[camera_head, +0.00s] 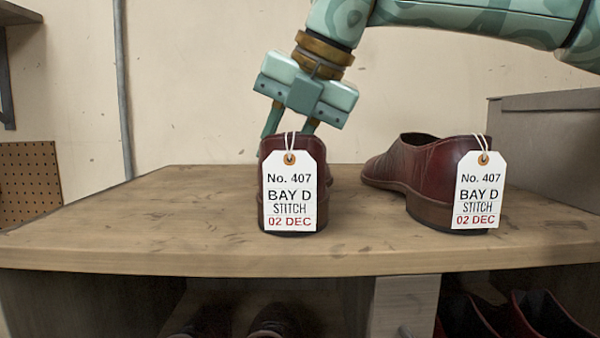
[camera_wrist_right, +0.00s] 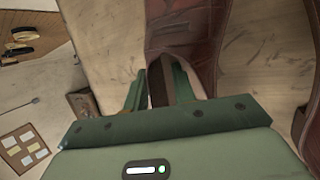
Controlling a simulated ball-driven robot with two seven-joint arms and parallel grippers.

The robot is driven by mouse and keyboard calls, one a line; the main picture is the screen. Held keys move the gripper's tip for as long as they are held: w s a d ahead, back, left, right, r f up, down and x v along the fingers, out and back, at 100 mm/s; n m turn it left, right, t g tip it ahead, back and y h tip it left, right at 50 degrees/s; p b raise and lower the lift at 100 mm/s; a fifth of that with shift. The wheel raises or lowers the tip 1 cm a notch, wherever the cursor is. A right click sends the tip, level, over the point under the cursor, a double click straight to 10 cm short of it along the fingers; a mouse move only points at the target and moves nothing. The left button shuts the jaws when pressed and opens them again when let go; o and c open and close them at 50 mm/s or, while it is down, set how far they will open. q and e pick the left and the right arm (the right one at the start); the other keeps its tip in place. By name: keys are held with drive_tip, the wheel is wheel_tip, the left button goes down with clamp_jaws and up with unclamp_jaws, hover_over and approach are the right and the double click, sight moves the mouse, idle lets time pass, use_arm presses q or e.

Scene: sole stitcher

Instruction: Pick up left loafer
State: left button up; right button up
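The left loafer (camera_head: 272,146) is dark red-brown leather and stands upright on the wooden bench top, heel toward me, with a white "No. 407" tag (camera_head: 290,190) over its heel. My right gripper (camera_head: 288,126) comes down over it from above, tilted. Its two fingers are apart, one near the loafer's left side and one over its opening; the tips are partly hidden behind the heel. In the right wrist view the fingers (camera_wrist_right: 160,88) show a gap with a dark strip between them, beside brown leather (camera_wrist_right: 185,38). Contact cannot be told. My left gripper is not in view.
A second loafer (camera_head: 420,170) with a matching tag (camera_head: 478,190) stands to the right on the bench top (camera_head: 140,225). A grey box (camera_head: 550,140) is behind it at the right. More shoes (camera_head: 275,320) sit on the shelf below. The bench's left side is clear.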

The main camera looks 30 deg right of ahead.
drive_tip(key=shift+w+a+f, duration=0.1)
drive_tip(key=shift+w+f, duration=0.05)
drive_tip(key=shift+f, duration=0.2)
drive_tip(key=shift+w, duration=0.5)
drive_tip(key=shift+f, duration=0.1)
drive_tip(key=c, duration=0.4)
clamp_jaws()
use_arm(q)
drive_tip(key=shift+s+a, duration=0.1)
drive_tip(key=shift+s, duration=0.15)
